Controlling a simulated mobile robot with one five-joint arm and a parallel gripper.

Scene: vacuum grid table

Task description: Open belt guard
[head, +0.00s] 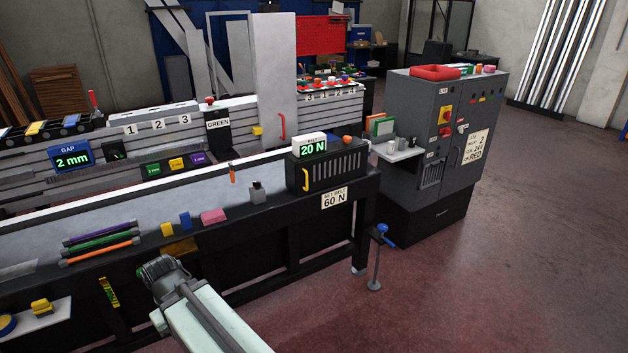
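The black slatted box (338,169) at the right end of the machine bed looks like the belt guard. It has a yellow handle (305,179) on its left front and appears closed. A display (313,148) reading 20 N stands on top of it, and a label (334,199) below reads "SET BELT 60 N". My gripper (158,267) is at the lower middle left, in front of the bed and well to the left of the guard, apart from it. Its fingertips are too small and dark to tell open from shut.
Coloured rods (100,242), a pink block (213,216) and a small grey block (257,193) lie along the bed's front edge. A blue-topped stand (378,240) is on the floor right of the bed. A grey cabinet (440,130) stands behind; the floor at right is clear.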

